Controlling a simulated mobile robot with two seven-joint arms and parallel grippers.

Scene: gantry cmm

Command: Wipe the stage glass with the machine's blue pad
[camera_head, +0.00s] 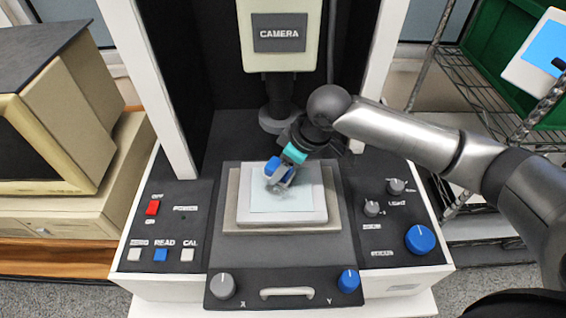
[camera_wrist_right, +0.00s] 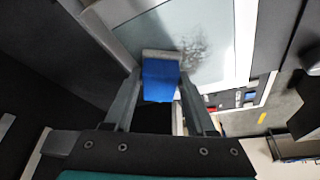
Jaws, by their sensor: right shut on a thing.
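The stage glass (camera_head: 290,200) is a pale blue-grey pane in a white frame at the middle of the machine. In the right wrist view the glass (camera_wrist_right: 205,22) carries a dark grey smudge (camera_wrist_right: 195,52). My right gripper (camera_head: 280,178) is over the upper left part of the glass, shut on the blue pad (camera_head: 272,167). In the right wrist view the pad (camera_wrist_right: 160,82) sits between the two fingers, with a grey edge at the glass by the smudge. I cannot tell for certain whether it touches the glass. My left gripper is not in view.
The camera column (camera_head: 279,95) hangs just behind the stage. White uprights (camera_head: 160,100) flank it. Buttons (camera_head: 160,254) lie at the left, knobs (camera_head: 420,239) at the right, and a handle (camera_head: 287,293) in front. An old monitor (camera_head: 60,110) stands left, a wire rack (camera_head: 460,90) right.

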